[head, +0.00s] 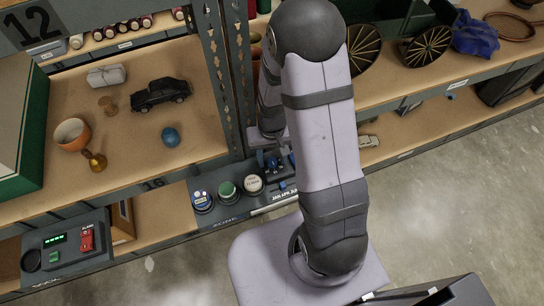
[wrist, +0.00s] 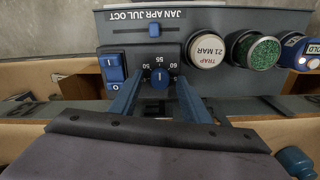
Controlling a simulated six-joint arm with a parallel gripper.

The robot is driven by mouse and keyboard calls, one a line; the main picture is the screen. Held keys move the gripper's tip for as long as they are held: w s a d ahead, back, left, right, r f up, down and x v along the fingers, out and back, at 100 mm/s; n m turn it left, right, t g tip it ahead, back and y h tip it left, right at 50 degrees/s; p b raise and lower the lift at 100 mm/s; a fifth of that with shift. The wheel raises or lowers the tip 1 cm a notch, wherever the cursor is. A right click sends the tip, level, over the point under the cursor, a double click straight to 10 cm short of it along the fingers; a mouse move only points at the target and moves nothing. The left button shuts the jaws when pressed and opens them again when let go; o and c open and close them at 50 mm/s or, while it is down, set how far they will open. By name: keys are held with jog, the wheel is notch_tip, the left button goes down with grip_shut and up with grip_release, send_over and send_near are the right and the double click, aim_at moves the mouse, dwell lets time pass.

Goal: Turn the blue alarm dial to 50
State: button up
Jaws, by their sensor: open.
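The blue alarm dial (wrist: 160,80) is a round knob on a dark control panel, below an arc of numbers with 50, 55 and 60 readable. A small pale mark on it appears to face about 55. My gripper (wrist: 159,88) is open, its two blue fingers reaching to either side of the dial. I cannot tell whether they touch it. In the head view my gripper (head: 274,163) is small and partly hidden by my arm, over the panel at the shelf front; the dial cannot be made out there.
Beside the dial are a blue rocker switch (wrist: 113,67), a blue slider (wrist: 154,30) under month labels, a white TRAP button (wrist: 207,51) and a green button (wrist: 257,51). In the head view, a shelf (head: 120,125) above the panel holds a toy car (head: 160,94) and a bowl (head: 72,134).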

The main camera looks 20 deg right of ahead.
jog(key=c, duration=1)
jog(key=shift+c, duration=0.2)
jog(key=shift+n, duration=0.5)
jog(key=n+p, duration=0.2)
jog(key=n, duration=0.1)
jog(key=shift+n, duration=0.3)
jog(key=n+p, duration=0.1)
jog(key=n, duration=0.4)
jog(key=o, duration=1)
